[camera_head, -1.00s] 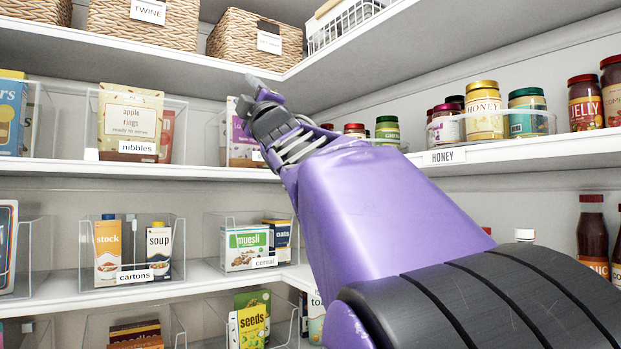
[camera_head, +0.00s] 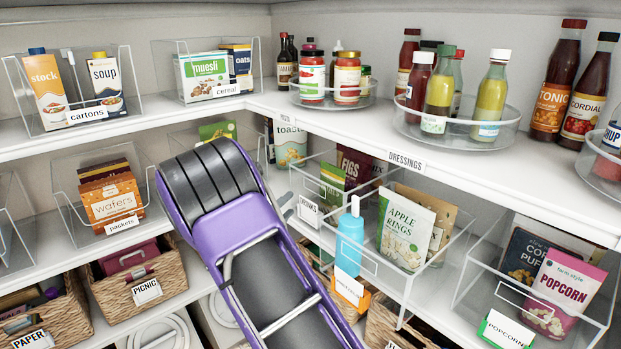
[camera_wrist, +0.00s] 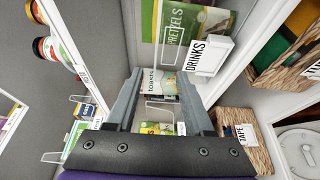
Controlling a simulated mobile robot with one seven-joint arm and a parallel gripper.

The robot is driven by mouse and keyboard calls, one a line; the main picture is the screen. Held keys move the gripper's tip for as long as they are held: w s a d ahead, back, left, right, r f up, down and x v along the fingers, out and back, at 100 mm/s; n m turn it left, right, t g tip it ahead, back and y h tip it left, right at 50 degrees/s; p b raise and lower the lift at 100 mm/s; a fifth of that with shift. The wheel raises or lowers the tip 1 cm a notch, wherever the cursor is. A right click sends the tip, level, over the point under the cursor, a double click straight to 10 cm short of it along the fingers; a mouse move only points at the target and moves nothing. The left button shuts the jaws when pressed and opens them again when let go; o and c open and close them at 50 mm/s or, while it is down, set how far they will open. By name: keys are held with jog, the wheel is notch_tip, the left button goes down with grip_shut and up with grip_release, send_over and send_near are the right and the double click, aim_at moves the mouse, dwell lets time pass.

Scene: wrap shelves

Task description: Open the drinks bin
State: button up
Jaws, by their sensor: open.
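The drinks bin (camera_head: 308,211) is a clear bin with a white "DRINKS" label on its front, on the middle shelf of the right-hand run near the corner. A green packet (camera_head: 333,184) stands in it. In the wrist view the label (camera_wrist: 209,56) is large and close, with a green pretzels packet (camera_wrist: 183,25) behind it. My gripper (camera_wrist: 160,76) is open and empty, its two grey fingers just left of and below the label, apart from it as far as I can tell. In the head view my purple arm hides most of the gripper.
Bins with apple rings (camera_head: 407,226) and popcorn (camera_head: 562,290) stand to the right on the same shelf. The dressings shelf (camera_head: 440,165) overhangs above. A toasts box (camera_wrist: 158,82) is beyond my fingers, and wicker baskets (camera_wrist: 236,125) sit lower.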

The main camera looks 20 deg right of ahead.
aim_at(314, 180)
jog(key=b+x, duration=0.1)
jog(key=x, duration=1.6)
jog(key=shift+w+d, duration=0.1)
grip_shut()
dwell(0.8)
